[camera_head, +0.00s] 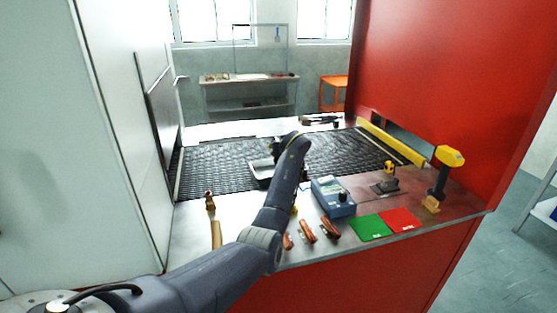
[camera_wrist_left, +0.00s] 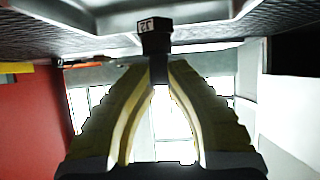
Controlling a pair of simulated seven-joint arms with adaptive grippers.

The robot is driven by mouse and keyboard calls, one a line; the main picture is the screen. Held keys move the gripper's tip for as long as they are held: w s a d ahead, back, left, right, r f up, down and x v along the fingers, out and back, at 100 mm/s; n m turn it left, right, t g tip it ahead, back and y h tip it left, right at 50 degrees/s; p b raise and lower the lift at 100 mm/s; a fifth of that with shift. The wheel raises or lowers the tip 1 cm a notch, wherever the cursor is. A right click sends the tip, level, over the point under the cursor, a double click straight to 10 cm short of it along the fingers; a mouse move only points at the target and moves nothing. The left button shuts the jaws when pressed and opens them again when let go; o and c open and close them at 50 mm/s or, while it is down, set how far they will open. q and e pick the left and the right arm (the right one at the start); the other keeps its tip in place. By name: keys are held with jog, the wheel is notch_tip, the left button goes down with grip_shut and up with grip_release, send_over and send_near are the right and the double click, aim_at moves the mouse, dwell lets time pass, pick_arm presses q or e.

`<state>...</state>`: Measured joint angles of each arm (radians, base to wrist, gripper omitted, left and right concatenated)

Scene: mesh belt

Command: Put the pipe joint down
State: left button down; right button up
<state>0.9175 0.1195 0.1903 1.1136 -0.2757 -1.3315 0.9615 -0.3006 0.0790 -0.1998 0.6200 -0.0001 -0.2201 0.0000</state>
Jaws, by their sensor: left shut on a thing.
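A small black pipe joint (camera_wrist_left: 156,40) with a pale "J2" label shows at the fingertips in the left wrist view. My left gripper (camera_wrist_left: 158,76) is shut on it, with its two yellowish fingers close together at the tips. In the head view my left arm reaches over the counter to the mesh belt (camera_head: 215,165), and its wrist hides the fingers and the joint. A grey metal tray (camera_head: 258,171) lies on the belt by my wrist. The tray (camera_wrist_left: 110,18) is close to the joint in the wrist view; I cannot tell whether they touch. My right gripper is not in view.
On the metal counter are a blue meter (camera_head: 333,197), several copper-coloured pieces (camera_head: 307,231), a green mat (camera_head: 369,227), a red mat (camera_head: 402,220) and a yellow-headed tool (camera_head: 447,158). A yellow bar (camera_head: 390,140) edges the belt. The belt's left part is clear.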

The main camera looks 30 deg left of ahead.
pick_arm(q)
jog(key=shift+f, duration=2.1)
jog(key=shift+f, duration=0.15)
jog(key=c, duration=1.4)
grip_release()
jog(key=shift+s+d+r, duration=0.3)
jog(key=shift+d+r, duration=0.05)
jog(key=shift+r, duration=0.05)
jog(key=v, duration=1.1)
jog(key=shift+s, duration=0.1)
